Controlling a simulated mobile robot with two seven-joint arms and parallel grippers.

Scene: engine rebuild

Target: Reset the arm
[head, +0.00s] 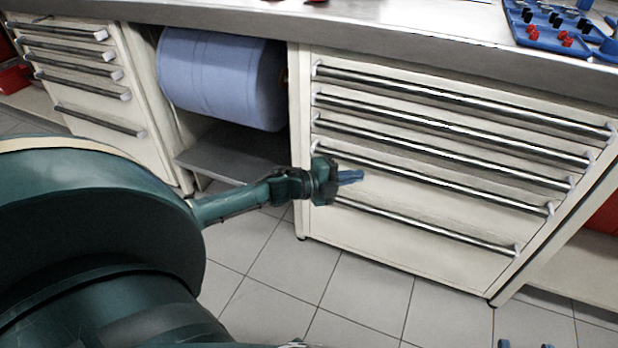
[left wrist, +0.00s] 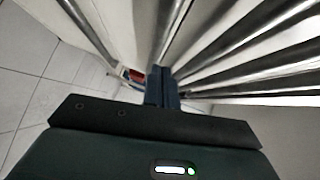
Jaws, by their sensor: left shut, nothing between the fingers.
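My left gripper (head: 350,177) is in front of the white drawer cabinet (head: 420,215), close to the left part of its lower handles. Its blue fingers are together with nothing between them. In the left wrist view the shut fingers (left wrist: 162,88) point toward the cabinet front, with metal drawer handles (left wrist: 240,65) running along the right side. I cannot tell whether the fingers touch a handle. At the bottom right edge of the head view, small blue tips (head: 525,344) show that look like my right gripper's fingers, apart from each other.
All drawers of the cabinet look closed. A large blue paper roll (head: 222,78) hangs in the open bay to the left, above a grey shelf (head: 235,152). A blue tray (head: 540,35) with small red and dark parts lies on the worktop. The tiled floor (head: 370,285) in front is clear.

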